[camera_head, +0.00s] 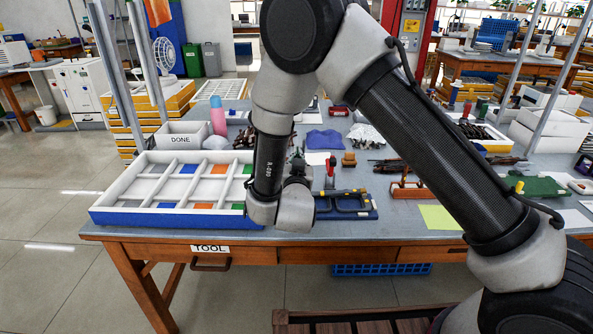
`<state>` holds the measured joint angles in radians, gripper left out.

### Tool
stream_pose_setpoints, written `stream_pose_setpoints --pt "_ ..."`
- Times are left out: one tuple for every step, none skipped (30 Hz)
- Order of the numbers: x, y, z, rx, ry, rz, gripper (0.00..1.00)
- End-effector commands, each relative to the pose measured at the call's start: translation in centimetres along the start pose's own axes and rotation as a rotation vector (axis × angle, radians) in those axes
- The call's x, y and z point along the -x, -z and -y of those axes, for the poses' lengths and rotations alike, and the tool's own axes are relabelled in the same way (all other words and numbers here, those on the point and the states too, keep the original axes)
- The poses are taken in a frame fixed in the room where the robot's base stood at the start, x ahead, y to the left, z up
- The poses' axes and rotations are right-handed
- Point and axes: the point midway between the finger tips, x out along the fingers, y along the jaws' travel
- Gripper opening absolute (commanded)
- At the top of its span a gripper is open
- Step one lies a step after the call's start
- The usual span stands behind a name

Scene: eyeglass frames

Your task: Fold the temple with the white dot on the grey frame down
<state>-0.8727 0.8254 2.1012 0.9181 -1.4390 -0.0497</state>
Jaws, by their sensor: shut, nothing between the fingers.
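My gripper (297,168) shows only as a small dark part behind my grey wrist, above the table's front part. Its fingers are mostly hidden by the wrist; it looks shut, with nothing seen in it. I cannot make out the grey frame or a temple with a white dot; they may be hidden behind my arm or too small to tell.
A white divided tray (125,190) with a blue front edge stands left of my wrist. A white DONE box (181,140) and a pink bottle (217,117) stand behind it. A reddish stand (408,190) and yellow sheet (440,217) lie right. Tools clutter the back.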

Motion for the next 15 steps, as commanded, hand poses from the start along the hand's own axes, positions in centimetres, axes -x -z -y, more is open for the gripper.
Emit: stream_pose_setpoints --pt "0.0 0.0 0.0 0.0 0.0 0.0 0.0" --pt "0.0 0.0 0.0 0.0 0.0 0.0 0.0" --pt "0.0 0.0 0.0 -0.001 0.0 0.0 0.0" --pt "0.0 0.0 -0.1 -0.003 0.0 0.0 0.0" --pt "0.0 0.0 -0.1 -0.008 0.0 0.0 0.0" --pt "0.0 0.0 -0.3 -0.019 0.0 0.0 0.0" --pt "0.0 0.1 -0.5 -0.029 0.0 0.0 0.0" --pt "0.0 0.1 -0.6 -0.04 0.0 0.0 0.0" --pt "0.0 0.1 -0.9 -0.058 -0.001 0.0 0.0" --pt "0.0 0.1 -1.1 -0.071 -0.001 0.0 0.0" --pt "0.0 0.2 -1.3 -0.084 -0.001 0.0 0.0" --pt "0.0 0.2 -1.5 -0.101 -0.001 0.0 0.0" --pt "0.0 0.2 -1.7 -0.112 -0.001 0.0 0.0" --pt "0.0 0.2 -1.8 -0.124 -0.001 0.0 0.0" --pt "0.0 0.3 -2.0 -0.136 -0.001 0.0 0.0"
